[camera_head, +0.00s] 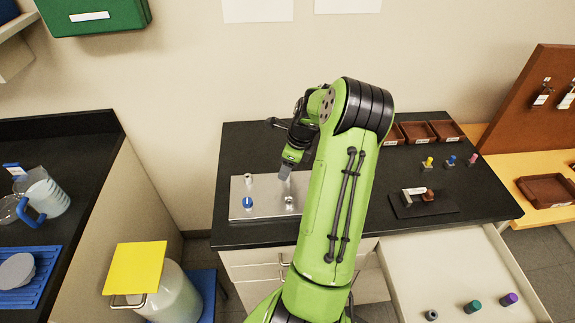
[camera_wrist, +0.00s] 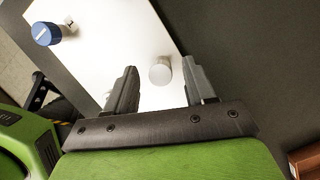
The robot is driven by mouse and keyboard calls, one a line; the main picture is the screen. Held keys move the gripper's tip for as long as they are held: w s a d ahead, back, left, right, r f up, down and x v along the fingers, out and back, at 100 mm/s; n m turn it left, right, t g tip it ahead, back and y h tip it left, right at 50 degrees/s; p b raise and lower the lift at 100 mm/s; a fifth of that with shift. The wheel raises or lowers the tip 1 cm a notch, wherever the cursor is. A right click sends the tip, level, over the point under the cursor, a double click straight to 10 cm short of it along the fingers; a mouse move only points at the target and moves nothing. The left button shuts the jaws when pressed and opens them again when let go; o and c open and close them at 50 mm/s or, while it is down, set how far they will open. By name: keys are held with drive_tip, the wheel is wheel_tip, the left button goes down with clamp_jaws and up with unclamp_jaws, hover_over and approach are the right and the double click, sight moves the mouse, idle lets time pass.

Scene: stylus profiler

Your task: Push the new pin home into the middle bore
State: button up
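A shiny metal plate (camera_head: 268,212) lies on the black bench; it also fills the upper left of the wrist view (camera_wrist: 110,55). My gripper (camera_head: 285,172) hangs over the plate, pointing down. In the wrist view its two fingers (camera_wrist: 159,66) are apart. A pale round-topped cylinder (camera_wrist: 160,75) shows in the gap, touching neither finger in that view; I cannot tell if it is the new pin. A small metal piece (camera_head: 289,203) stands on the plate below the gripper. A blue-topped knob (camera_head: 248,203) stands at the plate's left. The bores are not clearly visible.
A pale post (camera_head: 248,180) stands at the plate's back left. An open drawer (camera_head: 440,270) juts out at the front right.

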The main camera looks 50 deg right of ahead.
drive_tip(key=shift+c, duration=0.4)
wheel_tip(320, 180, up, 7)
drive_tip(key=p, duration=0.6)
drive_tip(key=shift+r+p, duration=0.2)
drive_tip(key=shift+p, duration=0.2)
drive_tip(key=shift+f, duration=0.1)
drive_tip(key=p+v, duration=0.1)
drive_tip(key=v, duration=1.4)
drive_tip(key=shift+r, duration=0.4)
